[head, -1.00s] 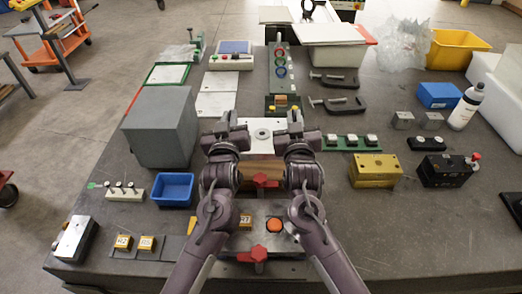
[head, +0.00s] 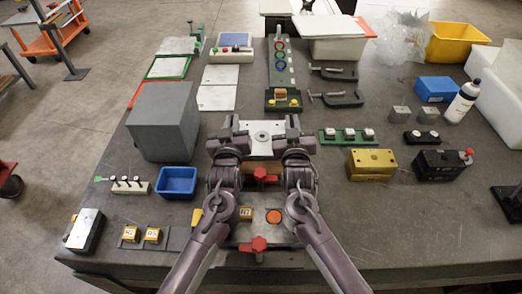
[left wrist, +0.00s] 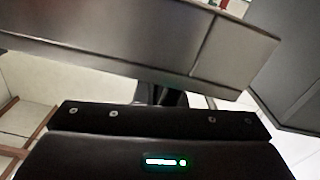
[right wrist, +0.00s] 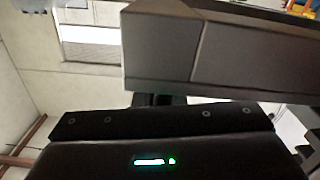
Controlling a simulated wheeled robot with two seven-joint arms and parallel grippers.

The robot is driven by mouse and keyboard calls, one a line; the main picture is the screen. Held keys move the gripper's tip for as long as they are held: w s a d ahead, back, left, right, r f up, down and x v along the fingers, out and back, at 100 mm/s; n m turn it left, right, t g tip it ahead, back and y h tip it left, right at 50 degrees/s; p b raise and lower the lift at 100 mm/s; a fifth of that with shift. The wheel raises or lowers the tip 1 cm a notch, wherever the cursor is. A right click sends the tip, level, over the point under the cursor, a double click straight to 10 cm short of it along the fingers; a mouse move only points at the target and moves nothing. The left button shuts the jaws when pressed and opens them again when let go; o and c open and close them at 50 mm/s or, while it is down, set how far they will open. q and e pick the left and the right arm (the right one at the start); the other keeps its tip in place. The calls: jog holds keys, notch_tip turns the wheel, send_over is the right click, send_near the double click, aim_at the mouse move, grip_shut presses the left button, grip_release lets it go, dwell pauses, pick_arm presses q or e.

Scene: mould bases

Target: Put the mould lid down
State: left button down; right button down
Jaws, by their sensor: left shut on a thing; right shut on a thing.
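The mould lid (head: 262,137) is a pale metal plate with a round ring in its middle, held level between my two grippers in the head view. My left gripper (head: 236,138) is shut on its left side and my right gripper (head: 290,138) on its right side.
A grey box (head: 162,120) and a blue bin (head: 177,182) stand left of my arms. A green rack (head: 347,136), a yellow block (head: 371,163) and a black block (head: 440,166) stand to the right. A green strip with rings (head: 281,72) lies behind the lid.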

pick_arm(q)
jog(key=shift+d, duration=0.1)
pick_arm(e)
jog(key=shift+w+d+r, duration=0.1)
jog(key=shift+w+d, duration=0.05)
jog(key=shift+d, duration=0.1)
